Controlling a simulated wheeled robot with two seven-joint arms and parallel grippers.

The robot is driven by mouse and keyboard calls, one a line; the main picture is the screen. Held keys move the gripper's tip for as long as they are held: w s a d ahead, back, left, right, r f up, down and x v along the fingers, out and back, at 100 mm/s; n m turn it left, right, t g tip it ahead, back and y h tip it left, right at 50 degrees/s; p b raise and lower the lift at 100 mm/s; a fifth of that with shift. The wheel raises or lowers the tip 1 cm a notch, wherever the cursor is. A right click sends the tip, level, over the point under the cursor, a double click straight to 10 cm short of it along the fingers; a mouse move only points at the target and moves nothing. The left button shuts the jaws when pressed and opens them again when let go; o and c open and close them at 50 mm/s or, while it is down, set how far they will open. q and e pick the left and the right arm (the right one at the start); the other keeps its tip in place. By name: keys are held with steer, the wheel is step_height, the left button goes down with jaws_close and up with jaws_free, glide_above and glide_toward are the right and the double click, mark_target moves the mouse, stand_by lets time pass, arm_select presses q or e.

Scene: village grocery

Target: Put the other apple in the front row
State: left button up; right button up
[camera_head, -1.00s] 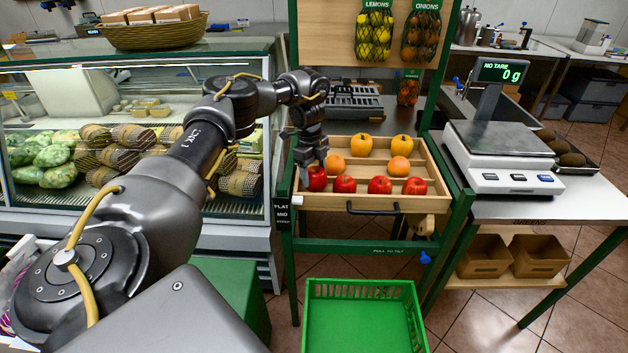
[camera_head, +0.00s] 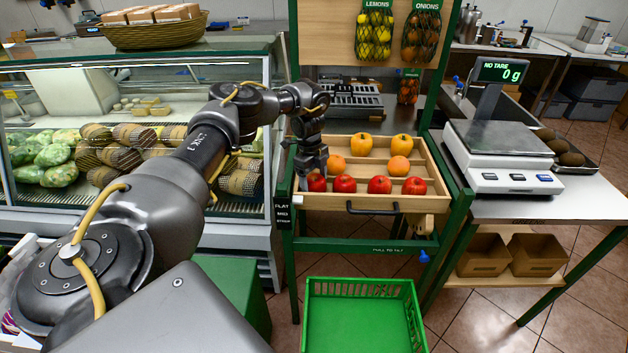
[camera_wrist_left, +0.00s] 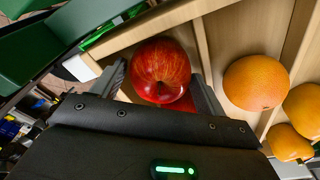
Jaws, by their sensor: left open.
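My left gripper (camera_head: 311,171) is open over the left end of the front row of the slanted wooden display tray (camera_head: 442,199). The leftmost red apple (camera_head: 317,183) sits in that row right below it. In the left wrist view this apple (camera_wrist_left: 161,69) lies between the two open fingers, with a finger on each side; I cannot tell whether they touch it. More red apples (camera_head: 379,185) stand to its right in the same row. My right gripper is not in view.
The middle row holds oranges (camera_head: 399,166) and the back row yellow-orange fruit (camera_head: 402,143). An empty green crate (camera_head: 362,289) stands below the tray. A scale (camera_head: 500,155) is on the right, a glass counter (camera_head: 240,235) on the left.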

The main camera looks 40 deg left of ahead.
mark_target(311, 176)
arm_select(q)
steer(key=shift+a+r, duration=0.1)
steer(key=shift+r, duration=0.4)
step_height(311, 176, up, 11)
steer(key=a+p, duration=0.1)
steer(key=shift+a, duration=0.15)
steer(key=shift+s, duration=0.1)
